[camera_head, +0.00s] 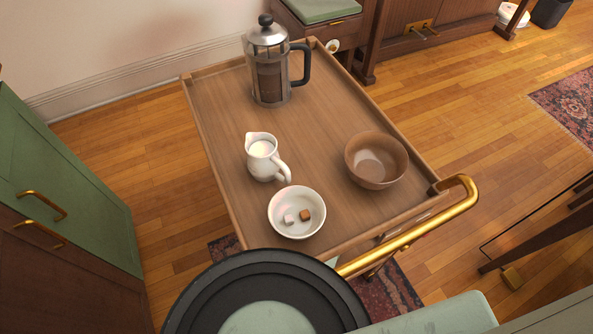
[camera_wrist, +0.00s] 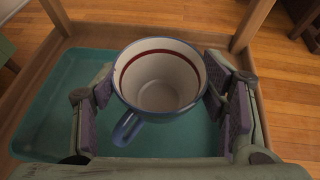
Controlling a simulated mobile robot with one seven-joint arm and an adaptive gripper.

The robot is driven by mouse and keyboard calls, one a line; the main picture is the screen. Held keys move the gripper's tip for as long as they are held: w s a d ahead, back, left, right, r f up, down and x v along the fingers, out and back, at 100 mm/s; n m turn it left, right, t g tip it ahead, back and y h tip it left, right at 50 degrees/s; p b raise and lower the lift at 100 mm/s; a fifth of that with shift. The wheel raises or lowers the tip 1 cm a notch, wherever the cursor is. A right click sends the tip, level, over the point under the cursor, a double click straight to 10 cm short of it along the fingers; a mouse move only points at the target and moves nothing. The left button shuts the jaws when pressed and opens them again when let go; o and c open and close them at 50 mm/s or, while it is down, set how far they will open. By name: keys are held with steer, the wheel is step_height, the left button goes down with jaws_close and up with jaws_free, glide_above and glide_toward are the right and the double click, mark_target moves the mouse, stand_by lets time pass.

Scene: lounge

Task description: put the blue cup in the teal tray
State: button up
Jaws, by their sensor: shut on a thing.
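The blue cup (camera_wrist: 126,126) shows in the wrist view, blue outside with a cream inside and a dark red band below the rim. Its mouth faces the camera and its handle points to the lower left. My gripper (camera_wrist: 162,88) is shut on the cup, with purple-padded fingers on its left and right sides. The teal tray (camera_wrist: 58,100) lies beneath the cup on a wooden surface. I cannot tell whether the cup's base touches the tray. The head view does not show the cup or my gripper.
In the wrist view, wooden posts (camera_wrist: 251,24) rise at the far corners around the tray. In the head view, a wooden trolley top (camera_head: 215,110) bears a French press (camera_head: 268,75), a milk jug (camera_head: 262,158), a sugar bowl (camera_head: 297,228) and a brown bowl (camera_head: 376,175).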

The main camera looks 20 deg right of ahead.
steer(key=shift+f+b, duration=1.45)
steer(key=shift+f, duration=0.15)
steer(key=shift+f, duration=0.2)
steer(key=o, duration=1.3)
steer(key=shift+c, duration=0.2)
steer(key=shift+r, duration=0.2)
steer(key=v, duration=1.2)
steer(key=shift+d, duration=0.1)
